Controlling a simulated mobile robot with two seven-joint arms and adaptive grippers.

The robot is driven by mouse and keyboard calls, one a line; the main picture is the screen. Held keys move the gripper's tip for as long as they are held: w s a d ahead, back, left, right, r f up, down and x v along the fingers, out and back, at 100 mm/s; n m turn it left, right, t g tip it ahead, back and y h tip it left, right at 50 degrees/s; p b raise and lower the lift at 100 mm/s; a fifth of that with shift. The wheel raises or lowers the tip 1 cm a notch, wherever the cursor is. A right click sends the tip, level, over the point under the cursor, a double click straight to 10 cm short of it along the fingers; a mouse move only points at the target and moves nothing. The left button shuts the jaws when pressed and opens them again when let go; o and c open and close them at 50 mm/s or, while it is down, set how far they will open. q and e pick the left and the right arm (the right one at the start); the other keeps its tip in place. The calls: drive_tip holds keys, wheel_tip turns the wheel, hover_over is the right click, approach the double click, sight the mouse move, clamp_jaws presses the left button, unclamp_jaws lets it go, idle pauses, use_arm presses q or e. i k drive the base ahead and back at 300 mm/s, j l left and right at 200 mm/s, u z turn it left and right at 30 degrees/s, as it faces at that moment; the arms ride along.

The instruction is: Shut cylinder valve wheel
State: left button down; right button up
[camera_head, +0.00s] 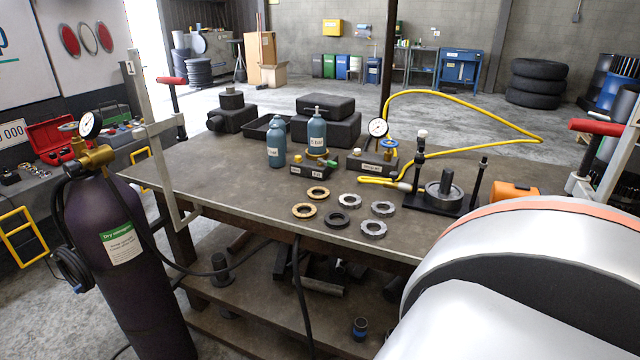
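A tall dark purple gas cylinder (90,235) with a green and white label stands on the floor at the left, in front of the bench. Its brass valve (92,158) carries a round white gauge (90,125) on top. A small blue-grey wheel shape (68,127) shows just left of the gauge; I cannot tell how far it is turned. Another blue handwheel (389,144) sits on a small dark block on the bench, beside a second gauge. Neither of my grippers shows in the head view.
The workbench (250,190) holds blue bottles (317,131), several rings, a dark press fixture (440,195), an orange box (513,192) and a yellow hose (470,95). A white rounded body blocks the lower right.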

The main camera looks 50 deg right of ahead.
sight(73, 127)
drive_tip(key=i+j+z, duration=0.1)
drive_tip(key=i+z, duration=0.2)
drive_tip(key=z, duration=0.15)
drive_tip(key=i+j+z, duration=0.2)
drive_tip(key=z, duration=0.25)
drive_tip(key=i, duration=0.1)
